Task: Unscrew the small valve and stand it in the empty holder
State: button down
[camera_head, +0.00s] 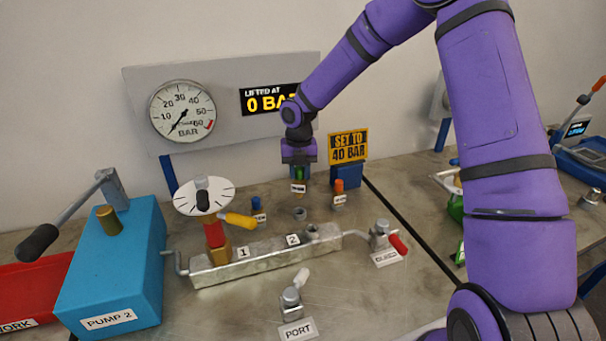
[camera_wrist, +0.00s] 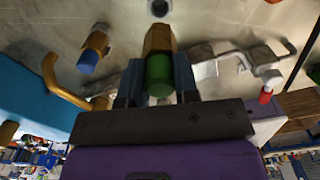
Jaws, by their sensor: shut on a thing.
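My gripper (camera_head: 299,160) points down behind the manifold and is shut on a small valve with a green cap (camera_head: 299,174) and a brass hexagonal body. In the wrist view the green cap (camera_wrist: 159,76) sits between my two fingers (camera_wrist: 158,85), the brass body beyond it. A small grey cup (camera_head: 299,214), apparently an empty holder, stands in front of the valve. Port 2 (camera_head: 312,231) on the metal manifold (camera_head: 265,255) looks open on top.
A blue-capped valve (camera_head: 256,204) and an orange-capped one (camera_head: 338,187) stand either side. A dial valve (camera_head: 203,196) with a yellow lever (camera_head: 240,220) rises from port 1. The blue pump (camera_head: 115,265) is at left, the red-handled dump valve (camera_head: 380,238) at right.

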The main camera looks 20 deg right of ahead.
aim_at(299, 191)
jog(key=shift+w, duration=0.2)
jog(key=shift+f, duration=0.1)
jog(key=shift+f, duration=2.45)
jog(key=shift+f, duration=1.3)
jog(key=c, duration=0.8)
grip_release()
